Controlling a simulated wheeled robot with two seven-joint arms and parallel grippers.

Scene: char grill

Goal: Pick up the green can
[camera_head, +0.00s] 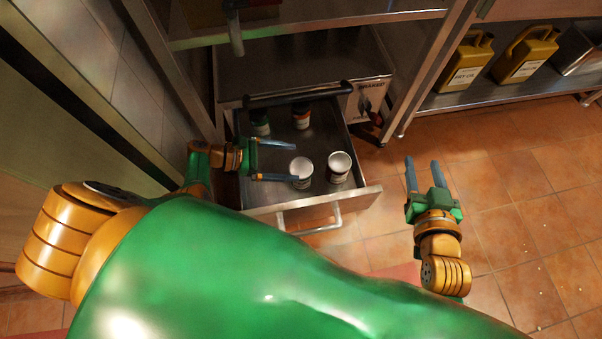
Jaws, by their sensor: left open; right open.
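A green can (261,125) stands at the back left inside an open metal drawer, partly in shadow. My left gripper (279,161) is over the drawer's left side, open and empty, with its fingers pointing right. The green can is beyond its upper finger, apart from it. One fingertip appears close to a white-topped can (301,170); I cannot tell whether they touch. My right gripper (423,163) is open and empty above the tiled floor, to the right of the drawer.
The drawer (362,198) also holds a red-and-dark can (302,119) at the back and another pale-topped can (339,165) at the front. A dark bar (297,94) crosses above its back. Yellow jugs (468,62) stand on a shelf at right.

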